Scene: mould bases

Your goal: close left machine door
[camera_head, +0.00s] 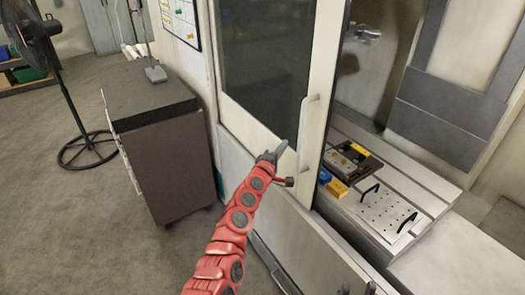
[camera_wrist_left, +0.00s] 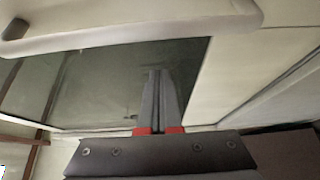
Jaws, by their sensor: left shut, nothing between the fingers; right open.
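The machine door (camera_head: 255,110) is a pale panel with a dark window. It stands open, with the machine's inside showing to its right. Its vertical handle (camera_head: 303,125) is near the door's right edge. My left gripper (camera_head: 281,148) is shut and empty, just left of the handle's lower end. In the left wrist view the shut fingers (camera_wrist_left: 160,100) point toward the dark window (camera_wrist_left: 100,85), and the handle (camera_wrist_left: 130,35) crosses the top, apart from the fingertips. Two dark tips of my right gripper (camera_head: 357,288) show, spread apart, at the bottom edge.
A dark-topped cabinet (camera_head: 165,150) and a fan (camera_head: 45,60) stand left. Floor at lower left is clear.

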